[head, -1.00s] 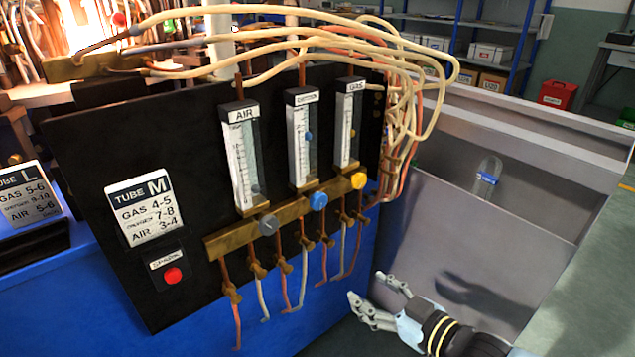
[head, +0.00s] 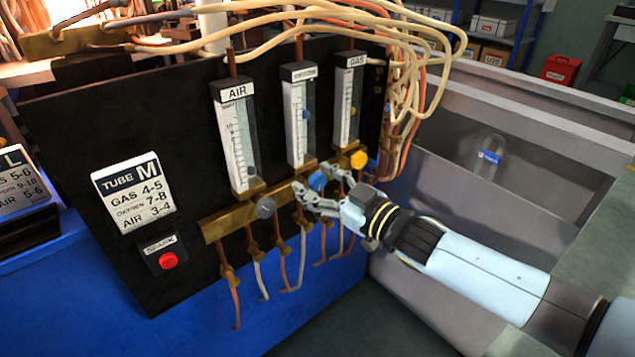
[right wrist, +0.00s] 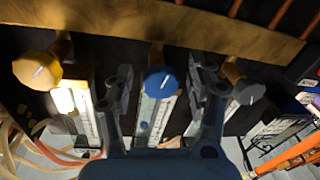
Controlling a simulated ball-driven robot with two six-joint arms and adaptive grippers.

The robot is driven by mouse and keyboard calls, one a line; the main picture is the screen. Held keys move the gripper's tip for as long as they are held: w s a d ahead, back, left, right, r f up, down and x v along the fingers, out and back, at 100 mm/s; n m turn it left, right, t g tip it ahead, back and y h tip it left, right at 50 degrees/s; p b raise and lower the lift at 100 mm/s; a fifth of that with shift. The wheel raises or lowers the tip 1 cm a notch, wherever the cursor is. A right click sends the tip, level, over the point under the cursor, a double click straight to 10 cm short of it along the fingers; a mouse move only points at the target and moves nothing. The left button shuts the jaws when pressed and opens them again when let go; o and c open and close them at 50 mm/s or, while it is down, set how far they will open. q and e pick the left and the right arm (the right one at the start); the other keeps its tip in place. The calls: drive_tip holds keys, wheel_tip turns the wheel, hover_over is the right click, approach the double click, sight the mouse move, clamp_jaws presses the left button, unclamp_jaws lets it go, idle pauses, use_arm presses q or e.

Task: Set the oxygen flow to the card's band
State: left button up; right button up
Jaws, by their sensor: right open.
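The oxygen flowmeter (head: 297,120) is the middle of three tubes on the black panel, with a blue float partway up; its scale is too small to read. Its blue knob (head: 317,181) sits below it on the brass bar. My right gripper (head: 312,193) is open at the blue knob. In the right wrist view the blue knob (right wrist: 160,82) lies between the two spread fingers (right wrist: 162,90); I cannot tell whether they touch it. The TUBE M card (head: 135,192) reads gas 4-5, oxygen 7-8, air 3-4. My left gripper is out of view.
The grey air knob (head: 265,207) and yellow gas knob (head: 358,159) flank the blue one closely. Hoses (head: 420,70) loop above and right. A red spark button (head: 168,260) is lower left. Another card, L (head: 18,183), stands at the left edge.

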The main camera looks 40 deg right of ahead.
drive_tip(key=shift+w, duration=0.1)
drive_tip(key=shift+c, duration=0.4)
clamp_jaws()
drive_tip(key=shift+n+p, duration=0.3)
drive_tip(key=shift+n, duration=0.4)
drive_tip(key=shift+o, duration=0.4)
unclamp_jaws()
drive_tip(key=s+d, duration=0.2)
drive_tip(key=s, duration=0.9)
drive_tip(key=shift+s, duration=0.4)
drive_tip(key=shift+r, duration=0.1)
